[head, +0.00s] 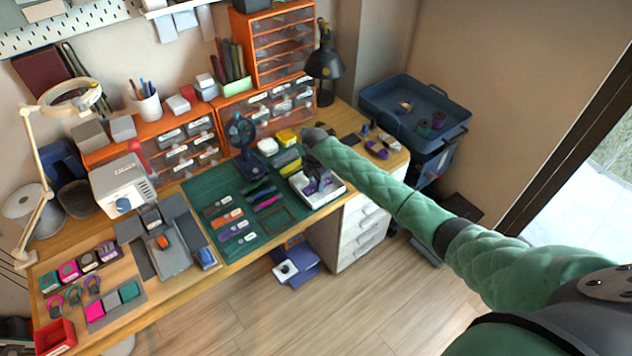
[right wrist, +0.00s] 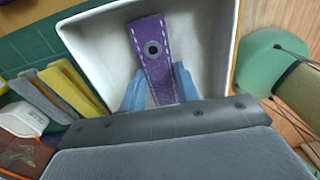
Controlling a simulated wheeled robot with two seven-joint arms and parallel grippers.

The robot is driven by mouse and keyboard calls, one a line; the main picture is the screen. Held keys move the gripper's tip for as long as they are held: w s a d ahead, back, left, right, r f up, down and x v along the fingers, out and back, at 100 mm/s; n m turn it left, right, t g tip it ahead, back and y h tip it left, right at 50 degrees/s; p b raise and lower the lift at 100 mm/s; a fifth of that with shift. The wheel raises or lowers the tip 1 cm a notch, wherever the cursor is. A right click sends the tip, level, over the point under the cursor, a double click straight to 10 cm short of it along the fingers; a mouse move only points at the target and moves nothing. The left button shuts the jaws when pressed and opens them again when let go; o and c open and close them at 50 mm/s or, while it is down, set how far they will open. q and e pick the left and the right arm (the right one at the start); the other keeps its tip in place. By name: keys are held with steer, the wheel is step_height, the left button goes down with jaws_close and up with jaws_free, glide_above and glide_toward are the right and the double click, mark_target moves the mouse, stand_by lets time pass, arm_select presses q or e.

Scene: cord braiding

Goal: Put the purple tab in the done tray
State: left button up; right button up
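The purple tab (right wrist: 152,50), with white stitching and a dark round snap, shows in the right wrist view within a white tray. My right gripper (right wrist: 160,80) has one blue finger on each side of the tab's near end. The fingers are very close to its edges; I cannot tell whether they press on it. The white tray (right wrist: 88,50) is also in the head view (head: 322,204), at the right end of the green mat. There my right gripper (head: 318,182) is low over the tray and hides part of its inside. My left gripper is out of view.
Grey and yellow strips (right wrist: 62,90) lie beside the tray. A green cutting mat (head: 205,190) carries several tabs and strips. A small fan (head: 242,140) and orange drawer units (head: 285,105) stand behind. A blue bin (head: 415,105) is at the right.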

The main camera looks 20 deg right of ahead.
steer(key=o, duration=0.4)
steer(key=shift+r+b, duration=0.35)
steer(key=shift+r, duration=0.25)
step_height(320, 180, up, 3)
steer(key=shift+f+b, duration=0.1)
steer(key=shift+b, duration=0.65)
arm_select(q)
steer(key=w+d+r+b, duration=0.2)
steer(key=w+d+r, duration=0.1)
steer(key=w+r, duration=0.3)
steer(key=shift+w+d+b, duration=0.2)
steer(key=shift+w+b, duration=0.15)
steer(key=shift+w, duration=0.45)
arm_select(e)
steer(key=shift+r, duration=4.1)
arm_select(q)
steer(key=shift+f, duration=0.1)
